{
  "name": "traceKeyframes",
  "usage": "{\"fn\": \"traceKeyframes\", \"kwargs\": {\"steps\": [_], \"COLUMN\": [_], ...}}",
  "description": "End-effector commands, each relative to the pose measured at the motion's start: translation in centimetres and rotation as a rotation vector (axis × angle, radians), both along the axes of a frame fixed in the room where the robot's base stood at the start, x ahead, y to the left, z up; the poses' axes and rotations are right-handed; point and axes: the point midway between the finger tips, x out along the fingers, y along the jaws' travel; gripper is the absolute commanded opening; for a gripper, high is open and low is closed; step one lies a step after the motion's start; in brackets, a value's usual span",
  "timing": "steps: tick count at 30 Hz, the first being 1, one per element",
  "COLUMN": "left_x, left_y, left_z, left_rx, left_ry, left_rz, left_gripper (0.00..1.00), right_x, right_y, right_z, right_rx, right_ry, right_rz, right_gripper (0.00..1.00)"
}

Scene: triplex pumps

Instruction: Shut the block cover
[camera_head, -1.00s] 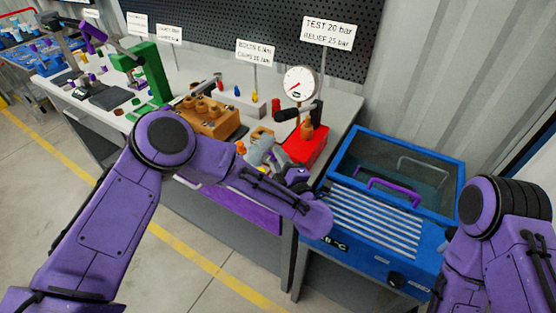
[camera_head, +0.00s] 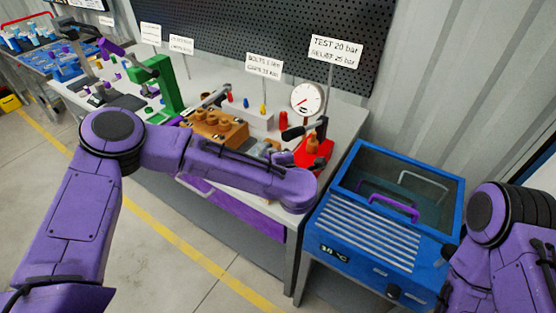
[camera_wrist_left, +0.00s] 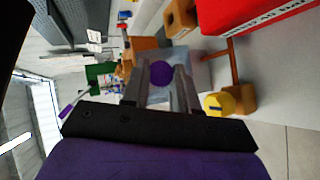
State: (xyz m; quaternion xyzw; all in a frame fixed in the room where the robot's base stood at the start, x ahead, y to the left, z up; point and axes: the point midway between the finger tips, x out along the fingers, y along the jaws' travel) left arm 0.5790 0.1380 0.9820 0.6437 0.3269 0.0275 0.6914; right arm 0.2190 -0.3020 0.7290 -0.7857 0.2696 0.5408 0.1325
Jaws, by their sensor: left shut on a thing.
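My left gripper (camera_wrist_left: 160,92) is shut on a round purple knob (camera_wrist_left: 162,72) in the left wrist view. A pale grey plate-like part (camera_wrist_left: 198,72) lies just behind the fingers; I cannot tell for sure whether it is the block cover. In the head view my left forearm hides most of this gripper and what it holds. A brown block with several round bosses (camera_head: 215,128) stands on the bench, left of the gripper. My right arm shows at the right edge, but its gripper is out of view.
A red stand (camera_head: 316,155) with a pressure gauge (camera_head: 307,98) is right of the work spot. A yellow-capped brown part (camera_wrist_left: 220,103) is near the fingers. A blue oven (camera_head: 370,240) with a glass lid stands right of the bench.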

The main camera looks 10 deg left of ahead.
Motion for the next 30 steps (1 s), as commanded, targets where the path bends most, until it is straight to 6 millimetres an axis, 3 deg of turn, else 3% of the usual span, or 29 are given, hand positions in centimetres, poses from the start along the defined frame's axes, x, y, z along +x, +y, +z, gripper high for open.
{"fn": "traceKeyframes", "kwargs": {"steps": [20,21,23,30], "left_x": [0.20,0.20,0.20,0.21], "left_y": [0.64,0.63,0.63,0.58], "left_z": [0.38,0.38,0.38,0.39], "left_rx": [-0.071,-0.071,-0.070,-0.070], "left_ry": [0.025,0.025,0.024,0.024], "left_rz": [0.002,0.002,0.002,0.000], "left_gripper": [0.00,0.35,0.54,0.54], "right_x": [0.00,0.00,0.00,0.01], "right_y": [-0.01,-0.01,0.01,0.00], "right_z": [0.54,0.54,0.54,0.54], "right_rx": [0.000,0.000,0.000,0.000], "right_ry": [0.000,0.000,0.000,0.000], "right_rz": [0.000,0.000,0.000,0.000], "right_gripper": [0.00,0.00,0.00,0.00]}}
